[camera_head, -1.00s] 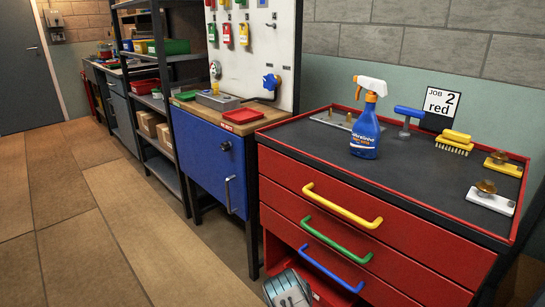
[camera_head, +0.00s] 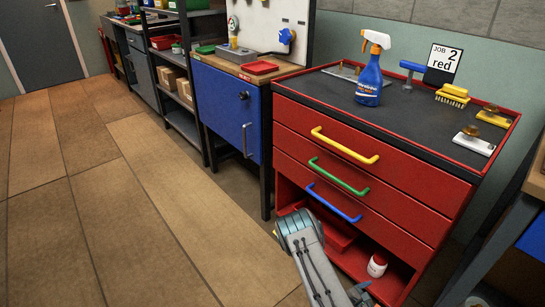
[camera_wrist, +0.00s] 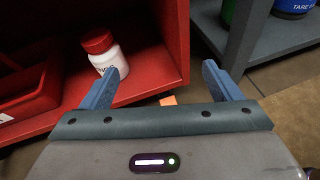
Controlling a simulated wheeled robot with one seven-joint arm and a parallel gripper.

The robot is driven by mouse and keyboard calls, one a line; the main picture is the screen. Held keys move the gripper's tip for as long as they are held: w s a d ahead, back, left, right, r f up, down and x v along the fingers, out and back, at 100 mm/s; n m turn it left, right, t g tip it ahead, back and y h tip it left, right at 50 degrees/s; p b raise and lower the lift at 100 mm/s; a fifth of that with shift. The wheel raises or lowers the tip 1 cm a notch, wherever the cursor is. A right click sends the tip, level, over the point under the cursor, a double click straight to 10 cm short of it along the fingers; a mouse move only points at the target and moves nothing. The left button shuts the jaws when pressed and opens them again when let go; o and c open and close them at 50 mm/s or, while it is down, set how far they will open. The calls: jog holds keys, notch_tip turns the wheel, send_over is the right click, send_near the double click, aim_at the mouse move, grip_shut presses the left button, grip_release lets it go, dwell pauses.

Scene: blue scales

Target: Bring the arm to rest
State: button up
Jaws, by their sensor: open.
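My arm (camera_head: 305,245) reaches into the head view from the bottom, in front of the red drawer cabinet (camera_head: 375,185). In the wrist view my gripper (camera_wrist: 161,70) is open, its two blue fingers wide apart with nothing between them. A white bottle with a red cap (camera_wrist: 107,62) stands in the cabinet's open bottom compartment, behind the left finger, which overlaps its edge in the picture. The bottle also shows in the head view (camera_head: 376,266). Whether the finger touches it I cannot tell.
A red tray (camera_wrist: 28,95) lies left of the bottle in the compartment. On the cabinet top are a blue spray bottle (camera_head: 369,82), a yellow brush (camera_head: 452,96) and a "JOB 2 red" card (camera_head: 443,60). A blue cabinet (camera_head: 228,110) stands left. The floor (camera_head: 110,200) at left is clear.

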notch_tip(320, 180, up, 36)
jog(key=s+a+m+g+p, duration=0.1)
jog(key=a+m+g+p, duration=0.2)
jog(key=m+g+p, duration=0.85)
jog(key=s+a+r+m+t+y+p, duration=0.2)
jog(key=s+a+r+m+y+p, duration=0.1)
jog(key=r, duration=0.9)
jog(key=s+a+r+m+t+y+p, duration=0.3)
jog(key=a+r, duration=0.5)
jog(key=r, duration=0.3)
jog(key=s+a+r+m+t+y+p, duration=0.2)
jog(key=s+a+r+m+y+p, duration=0.3)
jog(key=s+r, duration=0.3)
notch_tip(320, 180, up, 5)
jog(key=shift+a+f+t+y+p, duration=0.15)
jog(key=shift+a+t+y+p, duration=0.2)
jog(key=shift+a+y+p, duration=0.35)
jog(key=shift+s+d, duration=0.1)
jog(key=shift+d, duration=0.05)
